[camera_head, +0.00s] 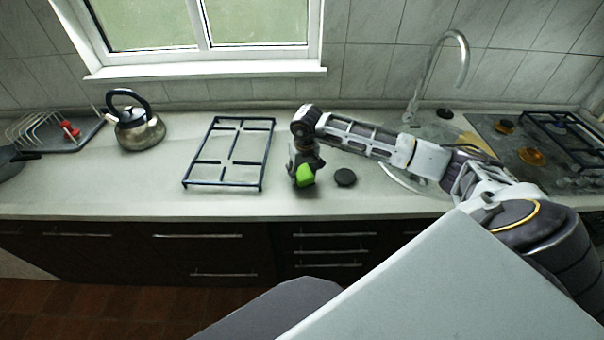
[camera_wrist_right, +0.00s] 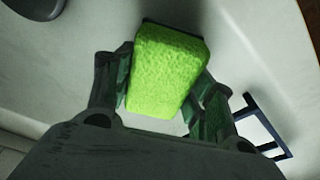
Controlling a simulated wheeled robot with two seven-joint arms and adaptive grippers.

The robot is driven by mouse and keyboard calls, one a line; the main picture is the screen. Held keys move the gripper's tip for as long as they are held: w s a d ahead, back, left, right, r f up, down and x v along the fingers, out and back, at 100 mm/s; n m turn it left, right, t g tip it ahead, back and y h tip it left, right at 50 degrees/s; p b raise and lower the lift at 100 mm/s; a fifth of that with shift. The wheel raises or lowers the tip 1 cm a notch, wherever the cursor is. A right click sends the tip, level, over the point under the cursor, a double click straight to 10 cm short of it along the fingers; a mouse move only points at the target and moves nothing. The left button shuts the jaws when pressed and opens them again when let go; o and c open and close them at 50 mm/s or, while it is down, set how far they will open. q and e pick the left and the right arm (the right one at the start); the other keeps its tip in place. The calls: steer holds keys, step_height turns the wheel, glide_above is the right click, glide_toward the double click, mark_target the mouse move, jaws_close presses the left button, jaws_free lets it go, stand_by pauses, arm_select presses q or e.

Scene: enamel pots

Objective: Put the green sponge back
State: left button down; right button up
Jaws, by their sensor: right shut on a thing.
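The bright green sponge (camera_head: 306,176) is at my right gripper (camera_head: 304,166) in the head view, over the counter between the pot grate and a black disc. In the right wrist view the sponge (camera_wrist_right: 168,72) sits between the two fingers of the right gripper (camera_wrist_right: 165,95), which is shut on it. A dark layer shows along the sponge's far edge. Whether the sponge touches the counter I cannot tell. My left gripper is not in view.
A dark metal grate (camera_head: 232,153) lies on the counter (camera_head: 90,190) left of the sponge, and a black disc (camera_head: 345,177) lies to its right. A kettle (camera_head: 138,130) and a dish rack (camera_head: 40,130) stand further left. The sink tap (camera_head: 437,75) and hob (camera_head: 530,150) are right.

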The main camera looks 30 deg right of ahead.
steer(key=shift+f, duration=0.65)
steer(key=shift+f, duration=0.15)
steer(key=o, duration=1)
steer(key=shift+r, duration=0.2)
